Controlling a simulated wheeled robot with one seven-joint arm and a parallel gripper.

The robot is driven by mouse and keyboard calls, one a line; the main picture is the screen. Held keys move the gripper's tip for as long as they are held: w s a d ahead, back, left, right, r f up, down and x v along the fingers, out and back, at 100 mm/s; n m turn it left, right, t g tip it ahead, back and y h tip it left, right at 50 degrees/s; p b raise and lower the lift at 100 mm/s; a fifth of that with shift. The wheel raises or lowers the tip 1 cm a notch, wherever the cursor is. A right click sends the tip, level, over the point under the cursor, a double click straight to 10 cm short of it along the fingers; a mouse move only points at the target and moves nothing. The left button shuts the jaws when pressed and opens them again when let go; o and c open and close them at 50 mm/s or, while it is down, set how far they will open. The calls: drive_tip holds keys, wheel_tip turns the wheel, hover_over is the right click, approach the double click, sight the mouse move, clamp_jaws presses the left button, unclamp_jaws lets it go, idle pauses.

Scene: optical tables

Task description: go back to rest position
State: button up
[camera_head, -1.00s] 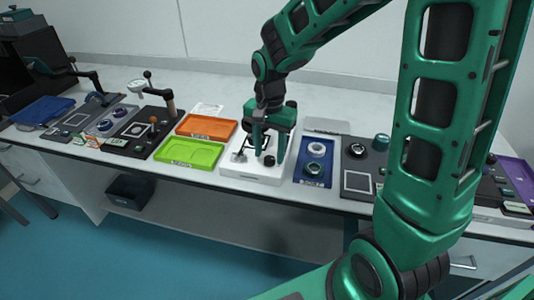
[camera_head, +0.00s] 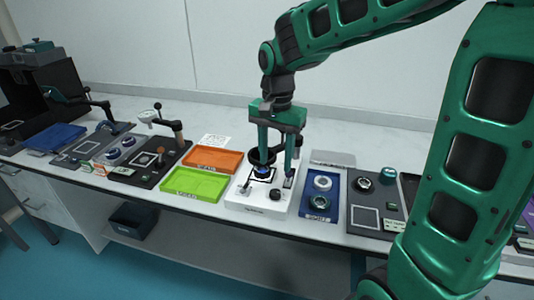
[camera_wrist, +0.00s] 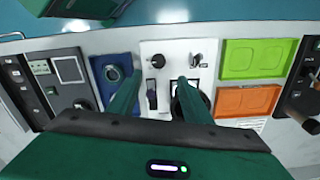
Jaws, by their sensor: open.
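My gripper (camera_head: 277,165) is open above the white device (camera_head: 272,204) on the table, its two green fingers pointing down and apart. In the wrist view the fingers (camera_wrist: 158,95) reach over the white device (camera_wrist: 178,52), with nothing seen held between them. A black ring-shaped part (camera_head: 261,160) with a blue centre shows by the left finger in the head view. In the wrist view a dark round part (camera_wrist: 190,100) lies partly hidden behind one finger. I cannot tell whether that finger touches it.
A green tray (camera_head: 194,184) and an orange tray (camera_head: 212,160) stand left of the white device. A blue tray (camera_head: 333,208) with round parts stands to its right, then a dark panel (camera_head: 388,213). Further left are dark stations and a blue tray (camera_head: 55,137). The wall is behind.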

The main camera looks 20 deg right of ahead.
drive_tip(key=shift+d, duration=0.1)
drive_tip(key=s+d+n, duration=0.1)
drive_tip(key=s+d, duration=0.7)
drive_tip(key=s, duration=0.4)
drive_tip(key=s+d+f+n, duration=0.1)
drive_tip(key=s+d+n, duration=0.1)
drive_tip(key=s+d, duration=0.7)
drive_tip(key=s, duration=0.3)
drive_tip(key=shift+s+f, duration=0.2)
drive_tip(key=shift+f, duration=0.05)
drive_tip(key=shift+w+f, duration=0.25)
drive_tip(key=shift+w, duration=0.4)
